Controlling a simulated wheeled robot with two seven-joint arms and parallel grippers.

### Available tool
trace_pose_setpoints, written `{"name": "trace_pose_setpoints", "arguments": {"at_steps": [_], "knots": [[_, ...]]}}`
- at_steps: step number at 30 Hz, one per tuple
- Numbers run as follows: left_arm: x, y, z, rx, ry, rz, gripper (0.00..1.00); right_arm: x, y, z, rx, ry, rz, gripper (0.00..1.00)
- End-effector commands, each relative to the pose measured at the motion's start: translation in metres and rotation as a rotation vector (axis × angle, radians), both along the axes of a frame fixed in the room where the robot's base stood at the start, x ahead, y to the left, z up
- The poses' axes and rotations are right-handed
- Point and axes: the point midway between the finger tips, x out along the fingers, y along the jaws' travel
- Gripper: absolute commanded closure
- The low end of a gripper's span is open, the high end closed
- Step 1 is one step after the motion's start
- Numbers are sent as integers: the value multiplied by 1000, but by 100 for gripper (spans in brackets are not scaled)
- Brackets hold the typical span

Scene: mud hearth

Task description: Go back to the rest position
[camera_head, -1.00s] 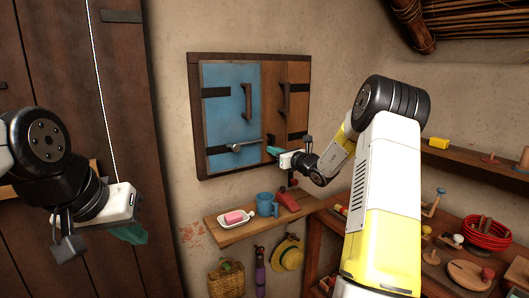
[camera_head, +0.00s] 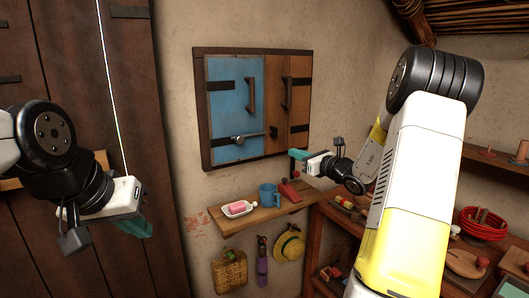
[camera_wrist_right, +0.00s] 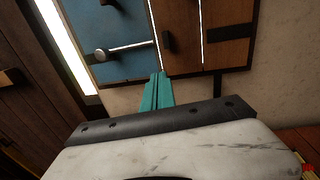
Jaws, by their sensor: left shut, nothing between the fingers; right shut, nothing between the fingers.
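My left gripper (camera_head: 136,228) hangs at the left in front of the dark wooden door, its teal fingers shut and empty. My right gripper (camera_head: 298,154) is in front of the wall, below and right of the blue and brown shutter (camera_head: 228,120). In the right wrist view the shut fingers (camera_wrist_right: 158,92) point toward the shutter's lower edge, near the metal bolt (camera_wrist_right: 126,48).
A small wall shelf (camera_head: 240,219) below the shutter holds a soap dish (camera_head: 238,208), a blue mug (camera_head: 269,195) and a red object (camera_head: 289,193). A basket (camera_head: 229,270) and a straw hat (camera_head: 289,244) hang beneath. A cluttered wooden shelf unit (camera_head: 340,224) stands at the right.

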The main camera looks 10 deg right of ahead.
Motion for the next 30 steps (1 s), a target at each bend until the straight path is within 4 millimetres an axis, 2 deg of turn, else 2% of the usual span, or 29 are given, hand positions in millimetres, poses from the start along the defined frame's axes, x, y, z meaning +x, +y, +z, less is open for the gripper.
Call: {"name": "trace_pose_setpoints", "arguments": {"at_steps": [2,5,6,8,9,12,13,15,17,18,21,25,30], "knots": [[0,0,0,0,0,0,100,-12,27,13,-73,-18,72,100],[0,0,0,0,0,0,100,-42,78,30,-246,-53,228,100],[0,0,0,0,0,0,100,-60,101,36,-336,-75,305,100],[0,0,0,0,0,0,100,-93,134,42,-492,-116,428,100],[0,0,0,0,0,0,100,-117,153,44,-603,-148,513,100],[0,0,0,0,0,0,100,-177,185,42,-882,-235,708,100],[0,0,0,0,0,0,100,-195,190,41,-968,-265,762,100],[0,0,0,0,0,0,100,-234,196,35,-1166,-338,881,100],[0,0,0,0,0,0,100,-264,194,30,-1339,-405,973,100],[0,0,0,0,0,0,100,-281,190,28,-1456,-452,1029,100],[0,0,0,0,0,0,100,-318,173,21,-1739,-568,1149,100],[0,0,0,0,0,0,100,-346,146,19,-2047,-694,1249,100],[0,0,0,0,0,0,100,-358,123,22,-2282,-781,1305,100]]}}
